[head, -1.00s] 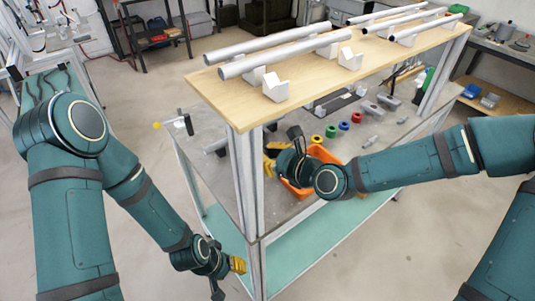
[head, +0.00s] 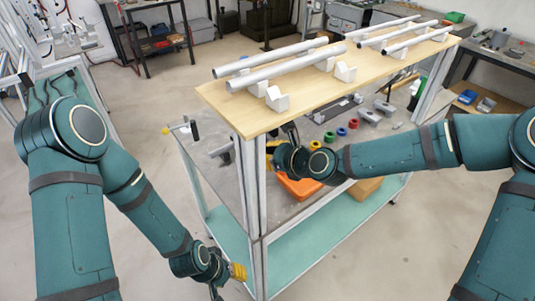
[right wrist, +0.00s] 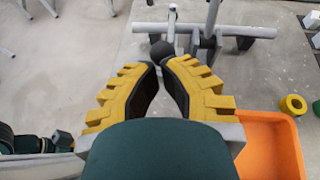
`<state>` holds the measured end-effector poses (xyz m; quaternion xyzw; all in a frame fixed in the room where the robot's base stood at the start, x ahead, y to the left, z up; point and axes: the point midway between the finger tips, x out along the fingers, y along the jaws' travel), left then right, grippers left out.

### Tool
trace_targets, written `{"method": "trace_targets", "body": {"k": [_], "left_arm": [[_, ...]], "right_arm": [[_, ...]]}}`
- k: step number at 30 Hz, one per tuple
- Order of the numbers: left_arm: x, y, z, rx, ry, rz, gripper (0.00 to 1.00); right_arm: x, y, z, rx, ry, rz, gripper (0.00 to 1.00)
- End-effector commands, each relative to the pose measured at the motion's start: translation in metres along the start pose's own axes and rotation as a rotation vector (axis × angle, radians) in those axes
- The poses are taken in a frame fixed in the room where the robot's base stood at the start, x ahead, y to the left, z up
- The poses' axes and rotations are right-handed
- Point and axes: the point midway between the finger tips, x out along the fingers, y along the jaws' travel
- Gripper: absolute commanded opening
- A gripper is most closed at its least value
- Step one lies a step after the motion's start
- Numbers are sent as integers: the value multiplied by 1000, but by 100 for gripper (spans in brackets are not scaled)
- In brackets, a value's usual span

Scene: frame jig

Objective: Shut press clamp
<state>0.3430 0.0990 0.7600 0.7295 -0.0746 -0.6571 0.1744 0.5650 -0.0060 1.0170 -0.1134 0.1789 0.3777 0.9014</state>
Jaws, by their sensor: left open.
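In the right wrist view a grey metal clamp has a lever with a round black knob (right wrist: 160,52), which I take for the press clamp. My right gripper (right wrist: 159,66) has its yellow fingers angled inward, tips close together just at the knob. I cannot tell whether they touch it. In the head view my right gripper (head: 280,142) is under the wooden shelf, partly hidden by the shelf and its post, and the clamp cannot be made out clearly. My left gripper (head: 228,280) is low, beside the front post, open and empty.
The wooden shelf (head: 230,100) carries several metal tubes in white holders above the grey worktop. An orange bin (right wrist: 265,135) is right of my right gripper, with coloured rings near it. The post (head: 250,190) stands between my arms.

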Motion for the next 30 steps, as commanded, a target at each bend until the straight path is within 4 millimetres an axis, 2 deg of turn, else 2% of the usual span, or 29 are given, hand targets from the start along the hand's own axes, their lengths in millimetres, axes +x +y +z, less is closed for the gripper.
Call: {"method": "trace_targets", "body": {"k": [9, 16, 30], "left_arm": [[-16, 6, -6, -4, 14, -1, 47], [-21, 8, -9, -6, 20, -2, 47], [-22, 8, -10, -6, 22, -2, 47]], "right_arm": [[12, -10, 22, 3, -3, 0, 0], [24, -14, 40, 1, -3, 1, 0], [38, -18, 54, 1, -2, 1, 0]]}}
